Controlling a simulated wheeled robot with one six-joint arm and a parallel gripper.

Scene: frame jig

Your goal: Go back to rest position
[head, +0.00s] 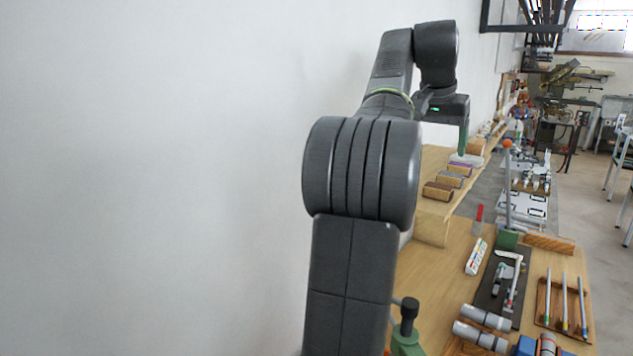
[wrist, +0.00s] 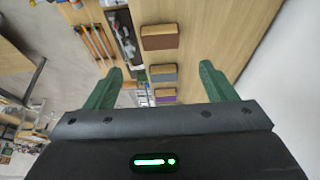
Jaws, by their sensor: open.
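My gripper (wrist: 160,88) shows in the wrist view with its two green fingers spread apart and nothing between them. In the head view my gripper (head: 462,140) hangs at the end of my bent grey arm, above the wooden shelf (head: 433,228) along the wall. Only one green finger shows clearly there. On the shelf are several blocks, including a brown block (head: 438,191), also seen in the wrist view (wrist: 159,37), with a grey one and a purple one in line beyond it. The gripper is apart from them.
The workbench (head: 430,270) below holds a dark mat with tools, a wooden rack with rods (head: 564,308), grey cylinders (head: 484,318) and a green clamp-like thing (head: 407,340). An orange-tipped post (head: 507,180) stands upright farther back. The white wall (head: 150,180) is close on the left.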

